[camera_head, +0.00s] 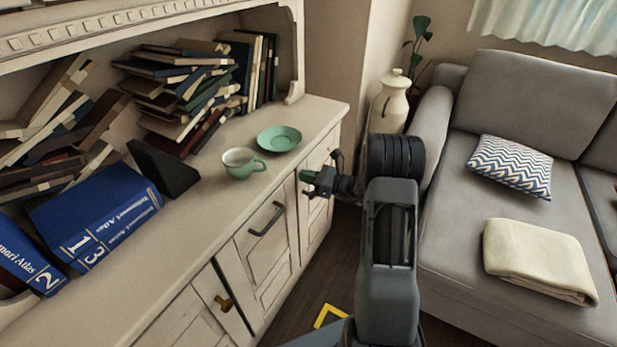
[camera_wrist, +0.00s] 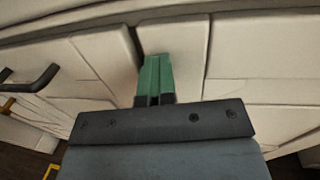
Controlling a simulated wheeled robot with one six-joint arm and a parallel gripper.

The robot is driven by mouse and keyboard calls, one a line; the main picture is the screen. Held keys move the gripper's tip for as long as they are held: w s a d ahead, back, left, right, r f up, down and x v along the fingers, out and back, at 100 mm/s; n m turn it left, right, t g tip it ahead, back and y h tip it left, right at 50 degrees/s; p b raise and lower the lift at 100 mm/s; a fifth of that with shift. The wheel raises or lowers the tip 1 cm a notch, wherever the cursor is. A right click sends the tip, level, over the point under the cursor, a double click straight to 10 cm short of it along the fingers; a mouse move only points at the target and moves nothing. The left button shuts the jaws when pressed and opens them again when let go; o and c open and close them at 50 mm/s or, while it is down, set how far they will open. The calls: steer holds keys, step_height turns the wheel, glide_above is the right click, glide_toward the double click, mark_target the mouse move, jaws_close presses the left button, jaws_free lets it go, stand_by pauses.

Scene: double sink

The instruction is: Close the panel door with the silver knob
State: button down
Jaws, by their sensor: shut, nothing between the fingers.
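My gripper (camera_head: 318,180) is shut and empty, with green fingertips, at the right end of the cream cabinet front. It is close to the rightmost panel door (camera_head: 312,222); I cannot tell whether it touches. In the wrist view the shut green fingers (camera_wrist: 155,80) point at the cream front, beside a dark vertical gap between panels. The panel right of the fingers (camera_wrist: 265,48) looks nearly flush with the front. No silver knob shows in either view; it may be hidden behind my gripper.
A door with a dark bar handle (camera_head: 266,218) and one with a brass knob (camera_head: 223,303) are to the left, with a dark gap between them. A green cup (camera_head: 240,163) and saucer (camera_head: 279,139) stand on top. A grey sofa (camera_head: 450,220) stands at the right.

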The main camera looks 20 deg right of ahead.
steer(key=s+a+p+v, duration=0.1)
steer(key=p+v, duration=0.1)
steer(key=v, duration=1.2)
steer(key=s+a+f+n+g, duration=0.4)
steer(key=s+g, duration=0.1)
steer(key=s+a+r+n+g+h+p, duration=0.5)
steer(key=s+r+n+g+p, duration=0.15)
steer(key=r+n, duration=0.2)
steer(key=s+a+r+n+t+h+p, duration=0.1)
steer(key=r+n+p, duration=0.3)
steer(key=r, duration=0.5)
steer(key=s+a+r+n+t+h+p, duration=0.1)
steer(key=a+r+n+h+p, duration=0.3)
steer(key=r, duration=0.5)
steer(key=s+a+r+n+t+h+p, duration=0.1)
steer(key=s+a+r+n+h+p, duration=0.2)
steer(key=r, duration=0.6)
steer(key=n+p, duration=0.2)
steer(key=n, duration=0.1)
steer(key=shift+s+a+r, duration=0.2)
steer(key=shift+s, duration=0.05)
